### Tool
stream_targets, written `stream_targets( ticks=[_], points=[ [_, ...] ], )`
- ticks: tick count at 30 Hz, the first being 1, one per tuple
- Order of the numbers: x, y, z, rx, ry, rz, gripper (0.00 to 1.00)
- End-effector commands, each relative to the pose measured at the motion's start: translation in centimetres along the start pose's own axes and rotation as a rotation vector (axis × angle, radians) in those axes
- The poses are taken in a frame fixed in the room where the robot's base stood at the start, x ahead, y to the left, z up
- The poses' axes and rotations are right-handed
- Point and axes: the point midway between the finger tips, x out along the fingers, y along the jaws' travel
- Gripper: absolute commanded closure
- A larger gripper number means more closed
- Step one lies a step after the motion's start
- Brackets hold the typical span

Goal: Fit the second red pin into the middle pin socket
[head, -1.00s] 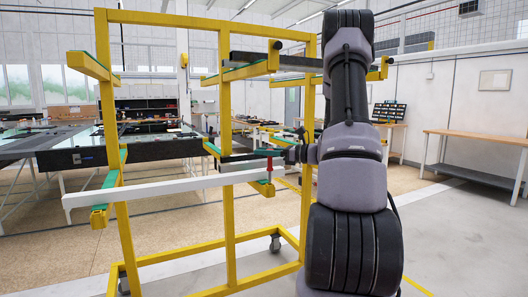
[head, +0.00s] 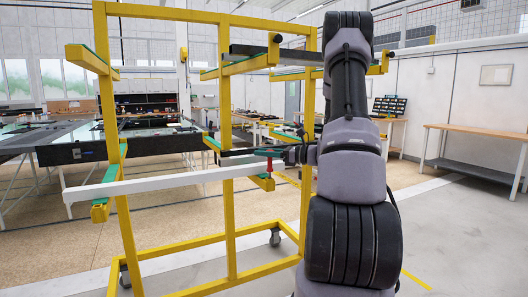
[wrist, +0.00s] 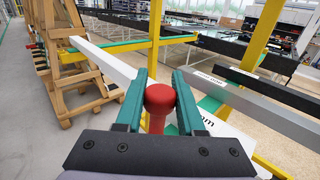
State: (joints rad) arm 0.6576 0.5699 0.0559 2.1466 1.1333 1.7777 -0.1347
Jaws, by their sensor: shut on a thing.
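The red pin (wrist: 160,98) has a round head and stands between the teal fingers of my gripper (wrist: 160,88) in the wrist view. The fingers are shut on it from both sides. In the head view, my gripper (head: 282,153) is at the lower front arm of the yellow rack, with the red pin (head: 269,164) close to the right end of the white bar (head: 165,183). The pin's lower end is hidden behind the gripper in the wrist view. I cannot make out the middle pin socket, or whether the pin is in it.
The yellow rack (head: 229,200) stands on castors, its arms padded green. The white bar lies across its lower arms and a dark bar (head: 280,58) across upper ones. Dark work tables (head: 110,148) stand behind at left. A wooden bench (head: 480,131) stands at right, with clear floor before it.

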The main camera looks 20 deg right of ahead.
Motion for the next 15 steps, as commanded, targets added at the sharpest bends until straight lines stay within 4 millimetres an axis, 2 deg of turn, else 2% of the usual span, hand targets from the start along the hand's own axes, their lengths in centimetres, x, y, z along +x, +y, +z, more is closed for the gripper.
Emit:
stream_targets(
  ticks=[15],
  points=[
    [0.0,0.0,-1.3,0.001,0.0,0.0,1.0]
  ],
)
